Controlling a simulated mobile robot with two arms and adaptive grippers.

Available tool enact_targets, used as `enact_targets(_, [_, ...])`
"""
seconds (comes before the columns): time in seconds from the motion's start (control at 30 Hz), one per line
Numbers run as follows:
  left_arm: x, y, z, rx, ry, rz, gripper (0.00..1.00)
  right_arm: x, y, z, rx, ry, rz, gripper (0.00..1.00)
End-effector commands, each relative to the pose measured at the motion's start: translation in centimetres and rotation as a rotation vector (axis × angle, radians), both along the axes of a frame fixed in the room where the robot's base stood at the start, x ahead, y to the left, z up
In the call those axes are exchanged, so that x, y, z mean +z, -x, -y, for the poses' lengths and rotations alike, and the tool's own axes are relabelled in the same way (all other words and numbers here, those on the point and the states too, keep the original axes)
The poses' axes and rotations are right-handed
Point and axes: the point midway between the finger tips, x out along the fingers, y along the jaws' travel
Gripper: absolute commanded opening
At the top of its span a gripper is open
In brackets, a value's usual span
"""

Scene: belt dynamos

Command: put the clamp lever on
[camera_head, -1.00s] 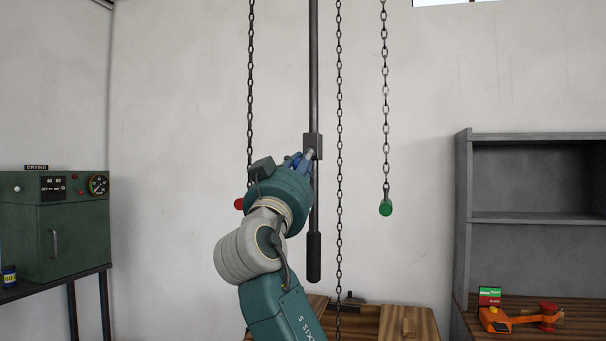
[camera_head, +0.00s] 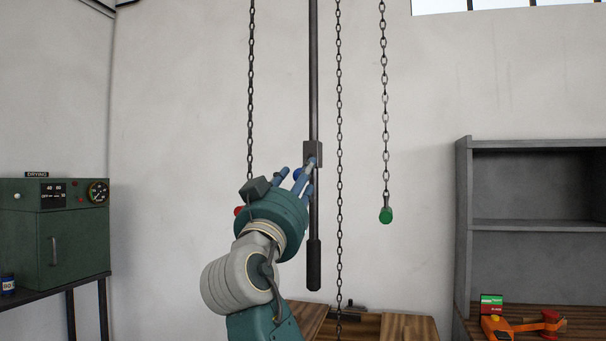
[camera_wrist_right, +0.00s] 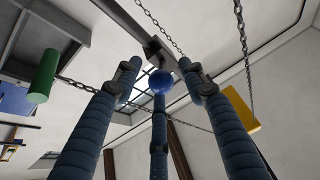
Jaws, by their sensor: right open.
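A dark vertical rod (camera_head: 314,90) hangs in the middle of the head view, with a square block (camera_head: 312,153) on it and a thick black grip (camera_head: 314,265) at its lower end. I take the clamp lever to be the part at the block that ends in a blue ball (camera_wrist_right: 161,81) in the right wrist view. My right gripper (camera_head: 298,180) is just below and left of the block. Its three blue fingers (camera_wrist_right: 158,100) are spread around the ball, apparently without closing on it. The lever's shaft is mostly hidden. My left gripper is not in view.
Chains hang on both sides of the rod. One carries a green handle (camera_head: 385,215); a red handle (camera_head: 238,210) shows behind my arm. A yellow block (camera_wrist_right: 240,108) hangs in the wrist view. A drying oven (camera_head: 50,225) stands left, grey shelving (camera_head: 463,230) right.

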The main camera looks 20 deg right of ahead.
Motion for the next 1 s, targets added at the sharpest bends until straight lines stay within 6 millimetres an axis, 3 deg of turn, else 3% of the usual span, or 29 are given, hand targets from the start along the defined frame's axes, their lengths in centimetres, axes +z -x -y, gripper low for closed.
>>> enact_targets(0.2, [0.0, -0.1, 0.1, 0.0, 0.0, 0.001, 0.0, -2.3, 3.5, -2.6, 0.004, -0.001, -0.002, 0.42])
enact_targets(0.43, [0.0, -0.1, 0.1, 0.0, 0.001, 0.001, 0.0, -3.7, 5.9, -4.1, 0.001, 0.0, -0.002, 0.42])
enact_targets(0.87, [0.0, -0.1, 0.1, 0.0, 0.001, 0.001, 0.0, -4.1, 6.4, -4.4, 0.0, -0.001, -0.005, 0.42])
enact_targets(0.97, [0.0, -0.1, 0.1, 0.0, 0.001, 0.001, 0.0, -5.7, 5.8, -4.0, 0.003, -0.007, -0.039, 0.42])
enact_targets(1.0, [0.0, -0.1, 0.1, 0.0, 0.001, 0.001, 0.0, -7.1, 5.2, -3.7, 0.008, -0.01, -0.068, 0.42])
